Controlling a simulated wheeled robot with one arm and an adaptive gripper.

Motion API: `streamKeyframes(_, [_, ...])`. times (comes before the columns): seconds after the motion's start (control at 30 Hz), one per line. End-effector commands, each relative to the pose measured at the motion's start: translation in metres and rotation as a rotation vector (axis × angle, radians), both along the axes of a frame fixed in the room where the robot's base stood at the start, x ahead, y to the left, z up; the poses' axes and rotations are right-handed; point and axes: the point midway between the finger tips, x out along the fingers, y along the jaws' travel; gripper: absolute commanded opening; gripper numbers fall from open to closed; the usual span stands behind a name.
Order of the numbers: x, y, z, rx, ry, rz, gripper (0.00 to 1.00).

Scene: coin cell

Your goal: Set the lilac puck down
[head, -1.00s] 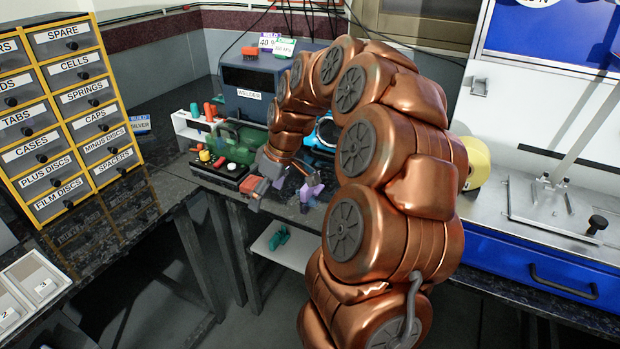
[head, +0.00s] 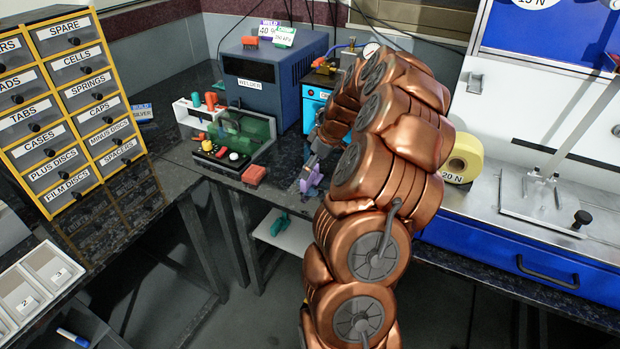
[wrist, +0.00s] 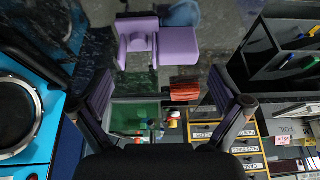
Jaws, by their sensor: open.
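A lilac blocky piece (head: 311,178) stands at the front edge of the dark bench, left of my arm. In the wrist view it shows as a lilac upright part (wrist: 138,48) beside a flat lilac block (wrist: 180,46). I cannot make out a separate round puck. My gripper (wrist: 160,98) is open, with its fingers wide apart and nothing held between them. The lilac piece lies beyond the fingertips, not between them. In the head view my arm hides most of the gripper.
A red-orange block (head: 254,174) lies at the bench edge, beside the black control box (head: 222,154). The welder (head: 262,80) and a blue machine (head: 316,98) stand behind. Labelled yellow-framed drawers (head: 75,110) stand left.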

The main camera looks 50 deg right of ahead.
Motion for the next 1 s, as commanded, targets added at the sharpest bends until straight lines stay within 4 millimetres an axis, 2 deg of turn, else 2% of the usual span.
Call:
streamKeyframes(0.23, [0.009, 0.002, -0.029, 0.002, 0.003, 0.0, 1.0])
streamKeyframes(0.53, [0.011, 0.002, -0.034, -0.002, -0.001, -0.001, 1.0])
streamKeyframes(0.9, [0.011, 0.002, -0.034, -0.001, 0.0, -0.001, 0.61])
streamKeyframes(0.97, [0.011, 0.002, -0.034, -0.001, 0.0, -0.001, 0.57])
streamKeyframes(1.0, [0.011, 0.002, -0.034, -0.001, 0.001, -0.001, 0.52])
